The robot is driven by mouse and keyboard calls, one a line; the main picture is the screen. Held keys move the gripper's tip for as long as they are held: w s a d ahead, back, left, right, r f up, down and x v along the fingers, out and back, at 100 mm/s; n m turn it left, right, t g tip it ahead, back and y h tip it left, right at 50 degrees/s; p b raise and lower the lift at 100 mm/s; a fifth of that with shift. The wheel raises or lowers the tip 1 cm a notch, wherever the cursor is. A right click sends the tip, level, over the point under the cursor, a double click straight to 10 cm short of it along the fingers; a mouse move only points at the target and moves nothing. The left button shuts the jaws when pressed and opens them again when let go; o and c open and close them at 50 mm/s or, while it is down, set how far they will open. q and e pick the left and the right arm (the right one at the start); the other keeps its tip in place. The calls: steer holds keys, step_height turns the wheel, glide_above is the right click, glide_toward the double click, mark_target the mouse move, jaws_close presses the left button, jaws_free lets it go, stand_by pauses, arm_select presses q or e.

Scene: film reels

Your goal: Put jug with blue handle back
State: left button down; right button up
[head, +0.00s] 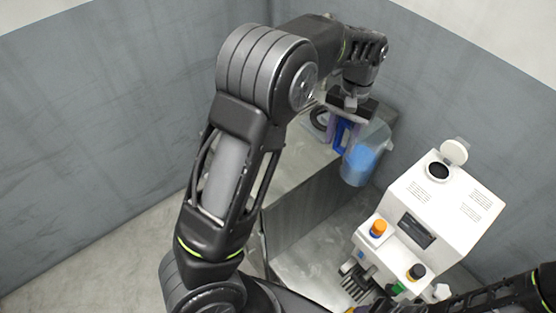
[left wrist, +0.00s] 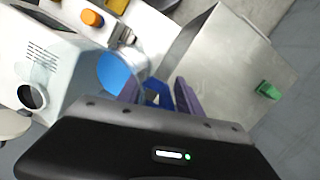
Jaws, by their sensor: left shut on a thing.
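The jug with the blue handle (head: 365,158) is a clear vessel with blue in its lower part. It is in the right-centre of the head view, left of the white machine. My left gripper (head: 344,133) has its two purple fingers shut on the blue handle. The left wrist view shows the blue handle (left wrist: 157,93) between the fingers, with the jug's blue body (left wrist: 112,72) to the left. I cannot tell whether the jug's base touches a surface. Part of my right arm shows at the lower right, but its gripper does not.
A white machine (head: 445,205) with an orange knob, a black knob and a raised round lid stands right of the jug. A metal surface (head: 300,165) lies below my left arm. A small green object (left wrist: 268,90) sits on metal. Grey walls stand behind.

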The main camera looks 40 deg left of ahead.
arm_select(q)
steer(key=shift+a+r+n, duration=0.2)
steer(key=shift+a+n, duration=0.1)
steer(key=shift+n, duration=0.2)
steer(key=s+a+r+n+t+b, duration=0.1)
steer(key=s+a+n, duration=0.2)
steer(key=n, duration=1.2)
steer(key=s+a+r+n+t+b, duration=0.2)
steer(key=a+n, duration=0.5)
steer(key=n, duration=0.7)
steer(key=shift+s+a+n, duration=0.4)
steer(key=shift+s, duration=0.1)
steer(key=shift+f, duration=0.15)
step_height(320, 180, down, 6)
steer(key=b, duration=0.1)
steer(key=shift+f+b, duration=0.4)
steer(key=shift+f, duration=1.5)
